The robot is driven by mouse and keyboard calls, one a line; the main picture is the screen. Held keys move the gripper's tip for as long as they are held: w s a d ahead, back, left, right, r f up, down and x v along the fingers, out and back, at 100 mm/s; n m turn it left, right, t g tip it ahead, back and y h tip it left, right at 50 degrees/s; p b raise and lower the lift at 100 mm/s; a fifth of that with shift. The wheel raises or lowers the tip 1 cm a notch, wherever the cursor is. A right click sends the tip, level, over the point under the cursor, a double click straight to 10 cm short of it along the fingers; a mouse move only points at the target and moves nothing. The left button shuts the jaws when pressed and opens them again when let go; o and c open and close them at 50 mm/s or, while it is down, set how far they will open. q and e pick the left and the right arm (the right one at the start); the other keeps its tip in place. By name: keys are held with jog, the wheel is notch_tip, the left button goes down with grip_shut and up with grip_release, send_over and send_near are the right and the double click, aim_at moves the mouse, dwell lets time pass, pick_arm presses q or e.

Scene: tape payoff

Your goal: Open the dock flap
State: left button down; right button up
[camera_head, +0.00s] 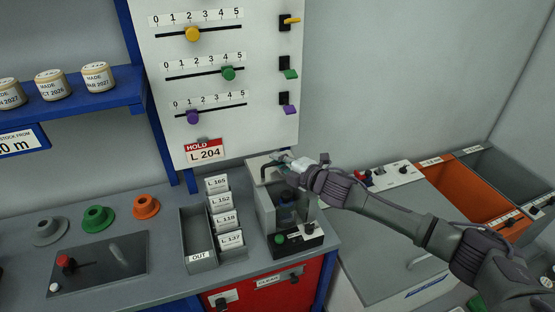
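A grey dock-like box (264,208) stands at the right end of the workbench, with a dark handle on its upper left and a black front part bearing a green button (279,239). I take the flap to be part of this box, but cannot make out its edges. My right gripper (283,161) is over the top of the box, beside the dark handle. Whether it touches the handle, and whether its fingers are open or shut, I cannot tell. My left gripper is not in view.
A grey rack (198,254) of labelled cards stands left of the box. A white panel (225,110) with coloured sliders rises behind. Right of the box is a grey-lidded unit (395,245), with an orange bin (465,191) beyond. A control plate (98,270) lies at left.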

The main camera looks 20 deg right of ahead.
jog(key=o, duration=0.4)
jog(key=shift+w+d, duration=0.1)
jog(key=shift+c, duration=0.2)
jog(key=shift+s+d, duration=0.1)
jog(key=shift+s, duration=0.15)
jog(key=v, duration=1.1)
jog(key=shift+s+r, duration=0.15)
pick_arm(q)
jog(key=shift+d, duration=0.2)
